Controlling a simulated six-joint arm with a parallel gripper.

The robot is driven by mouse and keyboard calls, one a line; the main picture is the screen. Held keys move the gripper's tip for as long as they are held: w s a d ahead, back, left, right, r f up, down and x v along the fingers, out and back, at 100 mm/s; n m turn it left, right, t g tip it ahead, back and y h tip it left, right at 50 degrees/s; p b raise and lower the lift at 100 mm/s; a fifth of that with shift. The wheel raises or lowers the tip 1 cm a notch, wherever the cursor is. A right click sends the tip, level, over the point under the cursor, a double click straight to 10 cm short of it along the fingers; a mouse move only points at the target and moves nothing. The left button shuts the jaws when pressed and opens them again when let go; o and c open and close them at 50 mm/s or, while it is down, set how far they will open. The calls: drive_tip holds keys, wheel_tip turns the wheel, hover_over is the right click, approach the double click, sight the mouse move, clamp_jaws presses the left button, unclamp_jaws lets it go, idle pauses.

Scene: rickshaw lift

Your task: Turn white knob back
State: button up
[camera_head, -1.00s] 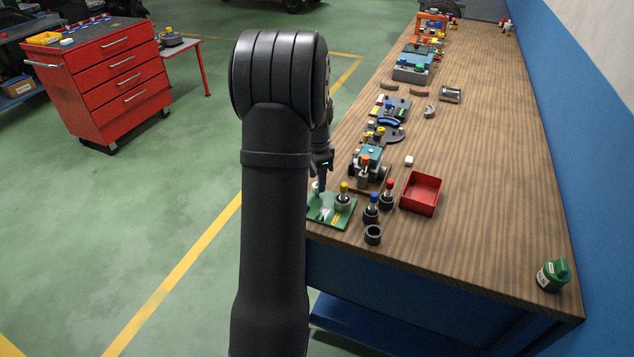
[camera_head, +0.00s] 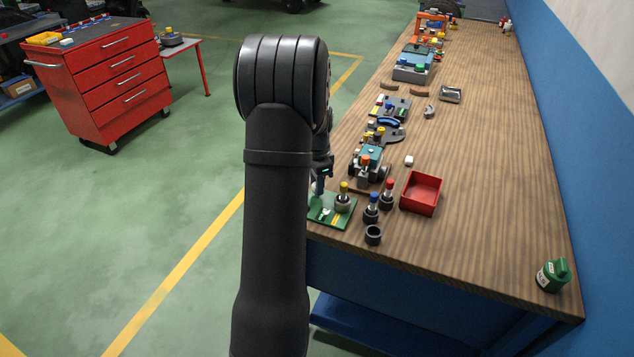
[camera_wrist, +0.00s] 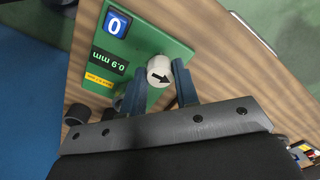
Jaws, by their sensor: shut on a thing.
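The white knob (camera_wrist: 159,70) sits on the green board (camera_wrist: 160,38) in the wrist view, with a black arrow on its face pointing right. My gripper (camera_wrist: 159,80) is shut on the knob, with one blue finger on each side of it. The board carries a blue "0" tile (camera_wrist: 116,23), a black "0.9 mm" label (camera_wrist: 109,62) and a yellow label (camera_wrist: 98,79). In the head view the green board (camera_head: 325,217) lies at the table's near left corner.
A yellow-topped peg (camera_head: 343,195) stands at the board's right, with blue-topped (camera_head: 372,208) and red-topped (camera_head: 388,195) pegs beyond it. A dark ring (camera_head: 373,235) and a red bin (camera_head: 421,192) are near. The table's right side is mostly clear.

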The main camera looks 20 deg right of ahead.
drive_tip(key=shift+n, duration=0.3)
drive_tip(key=n, duration=0.8)
drive_tip(key=shift+n, duration=0.3)
drive_tip(key=n, duration=0.4)
drive_tip(key=shift+n, duration=2.2)
drive_tip(key=o, duration=1)
wheel_tip(320, 180, up, 18)
drive_tip(key=shift+f, duration=0.25)
